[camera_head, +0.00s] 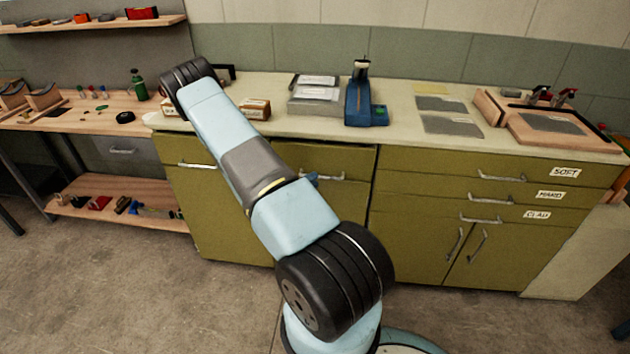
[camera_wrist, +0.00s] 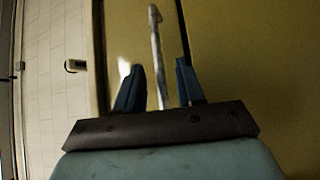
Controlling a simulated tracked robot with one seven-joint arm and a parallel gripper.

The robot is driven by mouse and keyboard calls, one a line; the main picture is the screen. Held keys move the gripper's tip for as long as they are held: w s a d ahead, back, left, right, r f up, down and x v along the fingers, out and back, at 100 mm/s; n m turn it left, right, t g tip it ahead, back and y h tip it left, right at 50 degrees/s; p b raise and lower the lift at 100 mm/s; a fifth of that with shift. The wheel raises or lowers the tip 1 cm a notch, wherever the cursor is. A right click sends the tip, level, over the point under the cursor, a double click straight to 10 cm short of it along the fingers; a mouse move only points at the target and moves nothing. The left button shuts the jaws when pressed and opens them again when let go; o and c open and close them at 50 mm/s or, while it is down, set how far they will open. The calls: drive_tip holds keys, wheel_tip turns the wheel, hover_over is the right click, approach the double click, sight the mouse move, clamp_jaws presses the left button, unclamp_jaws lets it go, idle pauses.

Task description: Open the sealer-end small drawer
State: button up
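My gripper (camera_wrist: 158,70) is open in the wrist view, with one dark blue finger on each side of a metal bar handle (camera_wrist: 155,38). Gaps show between the bar and both fingers. In the head view, small blue parts of my gripper (camera_head: 311,177) show at the handle (camera_head: 330,178) on the olive cabinet front (camera_head: 340,160) left of the labelled drawers. My arm covers part of that front. No label marks a sealer-end drawer; I cannot tell which one that name means. This front looks shut.
Drawers labelled SOFT (camera_head: 565,172), HARD (camera_head: 551,196) and CLAD (camera_head: 538,215) are at right. The pale countertop (camera_head: 415,145) holds grey boxes (camera_head: 316,90), a blue device (camera_head: 366,100) and boards. A wooden workbench (camera_head: 90,122) stands at left. Floor is clear at lower left.

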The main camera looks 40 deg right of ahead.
drive_tip(key=shift+s+d+r, duration=0.1)
drive_tip(key=shift+d+r, duration=0.1)
drive_tip(key=shift+d, duration=0.9)
drive_tip(key=shift+c, duration=0.2)
clamp_jaws()
